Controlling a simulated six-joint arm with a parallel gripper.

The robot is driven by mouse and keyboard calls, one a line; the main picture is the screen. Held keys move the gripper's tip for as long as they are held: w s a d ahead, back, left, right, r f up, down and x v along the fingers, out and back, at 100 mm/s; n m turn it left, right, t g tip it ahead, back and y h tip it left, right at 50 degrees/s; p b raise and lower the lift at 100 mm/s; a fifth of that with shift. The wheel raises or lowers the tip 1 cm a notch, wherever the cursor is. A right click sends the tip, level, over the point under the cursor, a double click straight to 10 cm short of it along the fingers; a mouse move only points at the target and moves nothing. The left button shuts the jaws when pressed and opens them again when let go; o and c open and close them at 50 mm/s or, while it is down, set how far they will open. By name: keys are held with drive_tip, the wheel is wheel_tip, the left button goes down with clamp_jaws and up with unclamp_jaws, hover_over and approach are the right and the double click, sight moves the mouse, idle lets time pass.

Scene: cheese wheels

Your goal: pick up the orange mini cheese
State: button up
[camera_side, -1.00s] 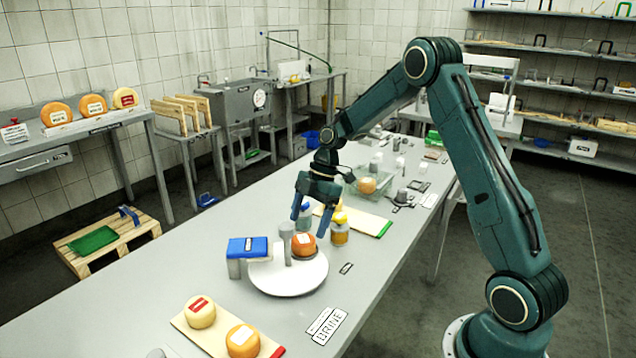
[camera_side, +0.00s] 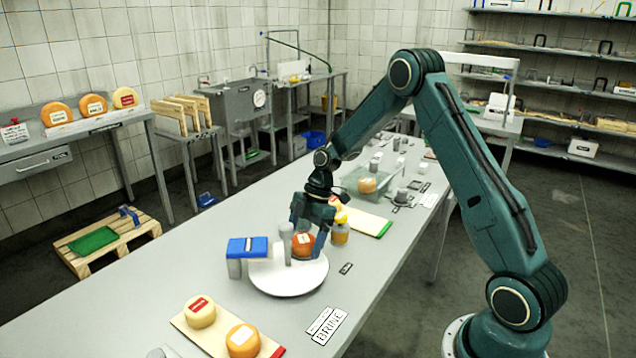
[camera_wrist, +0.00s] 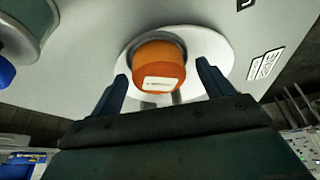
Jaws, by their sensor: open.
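The orange mini cheese (camera_side: 303,246) with a white label sits on a round white plate (camera_side: 285,285). In the wrist view the cheese (camera_wrist: 158,66) shows between the two fingers, on the white disc (camera_wrist: 217,45). My gripper (camera_side: 308,240) points down over it, with the fingers low on either side. In the wrist view my gripper (camera_wrist: 162,72) is open, with a gap between each finger and the cheese. A grey post and a finger partly hide the cheese in the side view.
A blue-topped grey block (camera_side: 248,247) stands close left of the plate. A board in front bears a pale cheese (camera_side: 200,311) and another orange cheese (camera_side: 242,341). The table right of the plate is mostly clear.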

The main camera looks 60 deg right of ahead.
sight(304, 238)
drive_tip(key=shift+c, duration=0.2)
drive_tip(key=c, duration=1.1)
drive_tip(key=shift+r, duration=0.1)
wheel_tip(304, 238, up, 20)
drive_tip(key=shift+f, duration=0.1)
idle(0.6)
